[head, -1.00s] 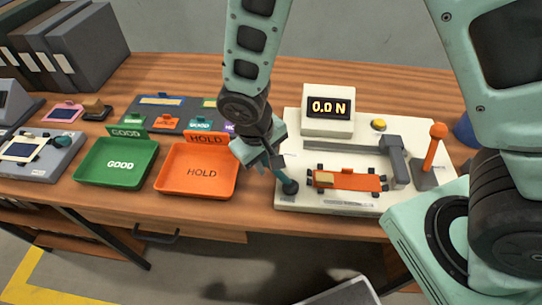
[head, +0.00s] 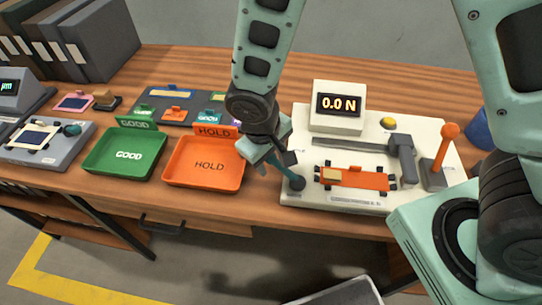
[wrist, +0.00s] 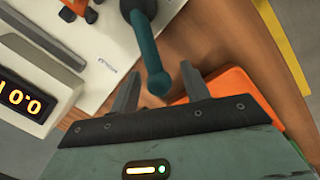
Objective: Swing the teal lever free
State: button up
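The teal lever (head: 284,173) stands at the front left corner of the white tester base (head: 345,203). It slants from its dark round pivot up and left to my gripper (head: 266,156). In the wrist view the teal lever (wrist: 150,45) reaches between the two spread fingers of my gripper (wrist: 160,92). Its rounded tip shows a gap to each finger, so the gripper is open around it. The head view hides the fingertips partly behind my wrist.
An orange HOLD tray (head: 205,172) lies close left of my gripper, with a green GOOD tray (head: 124,153) beyond it. The base carries a 0.0 N display (head: 338,105), an orange roller piece (head: 365,181), a grey clamp (head: 402,158) and an orange-knobbed lever (head: 446,148).

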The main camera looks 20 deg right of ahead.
jog(key=shift+r, duration=0.1)
notch_tip(320, 180, up, 17)
jog(key=s+a, duration=0.1)
jog(key=a, duration=0.2)
jog(key=shift+s+p, duration=0.3)
jog(key=shift+p, duration=0.15)
jog(key=s+d+n+g+y+p, duration=0.1)
jog(key=s+d, duration=0.4)
jog(key=s, duration=0.8)
jog(key=shift+r+n+y, duration=0.45)
jog(key=shift+n+y, duration=0.05)
jog(key=shift+y, duration=0.3)
jog(key=shift+c, duration=0.4)
